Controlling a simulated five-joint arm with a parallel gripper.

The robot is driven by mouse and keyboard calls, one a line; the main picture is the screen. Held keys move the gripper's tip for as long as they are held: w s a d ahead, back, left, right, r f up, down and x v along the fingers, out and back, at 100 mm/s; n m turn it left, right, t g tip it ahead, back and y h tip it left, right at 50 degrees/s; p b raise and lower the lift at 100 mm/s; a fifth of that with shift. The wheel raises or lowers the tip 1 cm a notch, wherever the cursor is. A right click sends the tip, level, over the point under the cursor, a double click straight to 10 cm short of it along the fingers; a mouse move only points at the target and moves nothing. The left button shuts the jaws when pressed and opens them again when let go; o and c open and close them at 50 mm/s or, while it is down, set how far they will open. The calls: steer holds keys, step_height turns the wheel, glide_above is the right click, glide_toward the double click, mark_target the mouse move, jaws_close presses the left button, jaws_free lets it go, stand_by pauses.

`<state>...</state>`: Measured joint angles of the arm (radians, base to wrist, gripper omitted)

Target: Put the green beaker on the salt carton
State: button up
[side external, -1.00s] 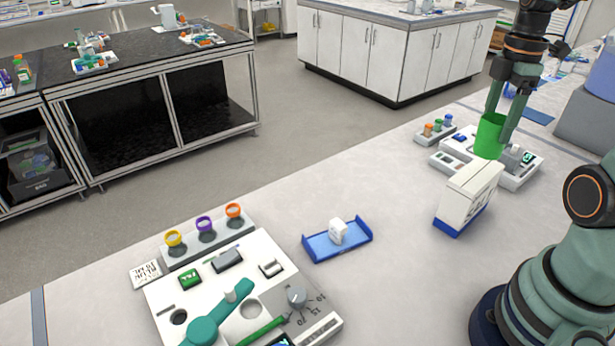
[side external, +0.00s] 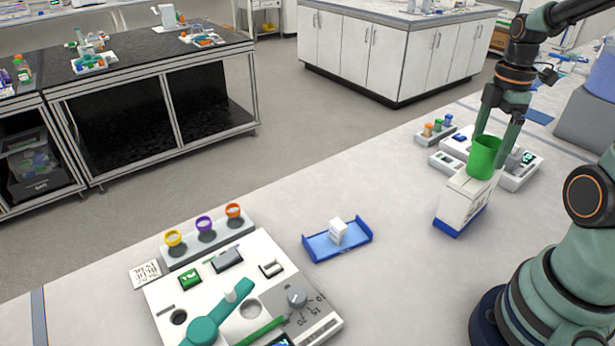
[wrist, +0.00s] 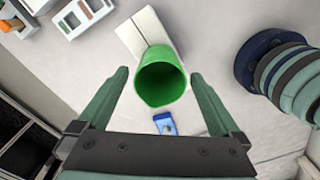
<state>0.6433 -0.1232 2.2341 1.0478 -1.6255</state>
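The green beaker (side external: 484,158) stands upright on top of the white salt carton (side external: 460,205), which has a blue base and stands on the bench. In the wrist view I look into the open mouth of the beaker (wrist: 161,82), and the carton (wrist: 146,33) shows partly behind it. My gripper (side external: 489,148) is around the beaker with one finger on either side. In the wrist view a gap shows between each fingertip of my gripper (wrist: 160,76) and the beaker wall, so it is open. The beaker hides part of the carton's top.
A white device tray (side external: 522,178) and a rack with coloured caps (side external: 437,131) stand behind the carton. A blue tray (side external: 352,246) with a small white block lies to the left. A large white instrument panel (side external: 168,322) is at front left. Bench between is clear.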

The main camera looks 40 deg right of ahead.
step_height(320, 180, up, 11)
steer(key=w+a+f+m+t, duration=0.1)
steer(key=w+a+m+t, duration=0.1)
steer(key=a+m, duration=0.3)
steer(key=w+a+f+m+t, duration=0.2)
steer(key=a+m, duration=0.4)
steer(key=a, duration=0.7)
steer(key=shift+w+f+t, duration=0.25)
steer(key=shift+t, duration=0.65)
